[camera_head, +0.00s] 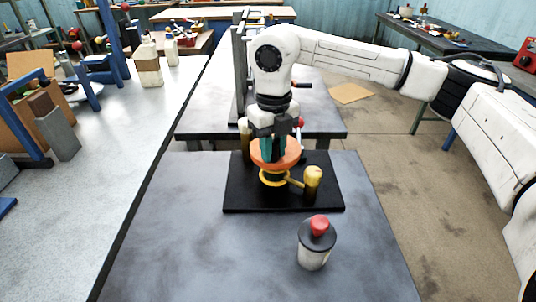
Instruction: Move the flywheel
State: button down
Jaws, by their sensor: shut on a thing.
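The flywheel looks like the orange disc (288,156) above the black base plate (238,190) on the near grey table. My gripper (273,148) reaches down from above with its dark green fingers at the disc and is shut on it. A yellow ring with an arm (273,179) sits just below the disc, joined toward a yellow post (313,178) on the right of the plate. My fingers hide part of the disc, and I cannot tell whether the disc touches the ring.
A white canister with a black top and red knob (315,246) stands in front of the plate. Another dark yellow post (245,140) stands behind left. A white bench (130,140) with jugs (148,64) runs along the left. The near table's left front is clear.

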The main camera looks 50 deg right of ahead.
aim_at(293, 147)
jog(key=n+b, duration=0.1)
jog(key=n, duration=0.1)
jog(key=s+d+n+b, duration=0.1)
jog(key=n+b, duration=0.1)
jog(key=n, duration=0.1)
jog(key=shift+s+d+f+n, duration=0.1)
jog(key=shift+s+d+n, duration=0.15)
jog(key=shift+s+n, duration=0.05)
jog(key=n, duration=0.1)
jog(key=d+n+b, duration=0.1)
jog(key=n, duration=0.2)
jog(key=shift+s+d+b, duration=0.2)
jog(key=shift+s+b, duration=0.1)
jog(key=n, duration=0.1)
jog(key=d+n, duration=0.1)
jog(key=n, duration=0.3)
jog(key=shift+d, duration=0.35)
jog(key=shift+w+d+r+n, duration=0.15)
jog(key=shift+d+n, duration=0.1)
jog(key=shift+n, duration=0.6)
jog(key=shift+w+d+n, duration=0.1)
jog(key=shift+d+n, duration=0.2)
jog(key=shift+n, duration=0.5)
jog(key=shift+w+d+r+n, duration=0.15)
jog(key=shift+d+n, duration=0.1)
jog(key=shift+n, duration=0.6)
jog(key=shift+f, duration=0.1)
jog(key=c, duration=0.9)
grip_release()
